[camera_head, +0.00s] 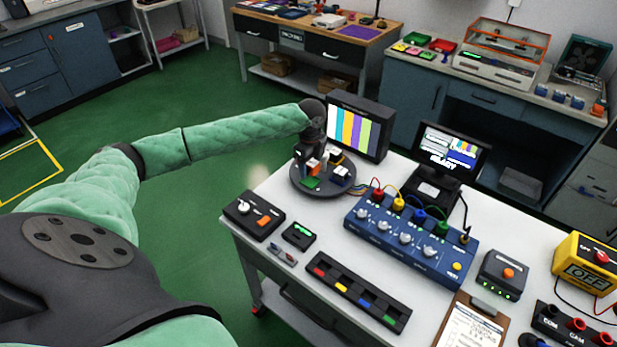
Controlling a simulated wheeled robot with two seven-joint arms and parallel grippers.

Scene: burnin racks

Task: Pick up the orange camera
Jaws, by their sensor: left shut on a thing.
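My left arm reaches in from the left, and my left gripper (311,154) is over a round dark turntable (300,183) at the table's far left corner. The gripper points down and is shut on a small orange thing (312,166), which I take to be the orange camera. The gripper partly hides it, and I cannot tell whether it still touches the turntable. A green board (310,182) and other small parts sit close around it on the turntable. My right gripper is not in view.
A monitor with colour bars (359,126) stands right behind the turntable. A blue test box (410,243) with cables is to its right. A black control box (253,217) and a slotted black tray (358,293) lie nearer. A clipboard (470,326) is at the front.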

